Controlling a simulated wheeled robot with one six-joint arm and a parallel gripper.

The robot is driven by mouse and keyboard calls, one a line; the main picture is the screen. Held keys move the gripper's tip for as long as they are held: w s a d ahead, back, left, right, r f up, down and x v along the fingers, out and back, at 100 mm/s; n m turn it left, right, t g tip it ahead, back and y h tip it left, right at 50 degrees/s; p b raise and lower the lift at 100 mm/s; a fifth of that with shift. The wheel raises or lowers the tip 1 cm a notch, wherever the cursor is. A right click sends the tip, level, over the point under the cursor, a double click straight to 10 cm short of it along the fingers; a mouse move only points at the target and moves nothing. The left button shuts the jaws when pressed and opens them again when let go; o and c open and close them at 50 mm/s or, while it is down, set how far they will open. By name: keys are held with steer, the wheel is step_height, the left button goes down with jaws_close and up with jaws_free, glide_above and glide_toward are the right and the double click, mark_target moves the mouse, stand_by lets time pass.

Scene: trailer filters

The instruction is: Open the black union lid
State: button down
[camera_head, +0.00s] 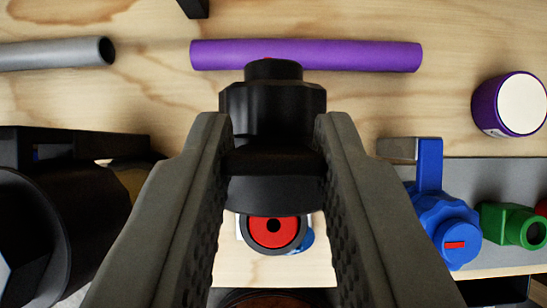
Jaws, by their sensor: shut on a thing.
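My gripper (274,150) shows in the head camera view with its two dark grey fingers coming up from the bottom. The fingers are shut on a black union (272,108), one on its left side and one on its right. The union has a wide ribbed collar and a narrower round end at the top. Its lower dark part lies between the fingers. I cannot tell which part is the lid or whether it is loose. Below the union, a round red piece (272,232) with a dark centre hole and black ring shows between the fingers.
A purple pipe (350,55) lies just behind the union. A grey pipe (50,54) is at the upper left, a white-topped purple can (521,104) at the right. A blue valve (440,215) and green fitting (508,224) stand right; a large black object (70,225) stands left.

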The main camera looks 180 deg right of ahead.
steer(key=shift+w+r, duration=0.1)
steer(key=shift+r, duration=0.05)
steer(key=c, duration=1.2)
jaws_free()
steer(key=shift+o, duration=0.2)
steer(key=v, duration=1.7)
steer(key=shift+r, duration=0.15)
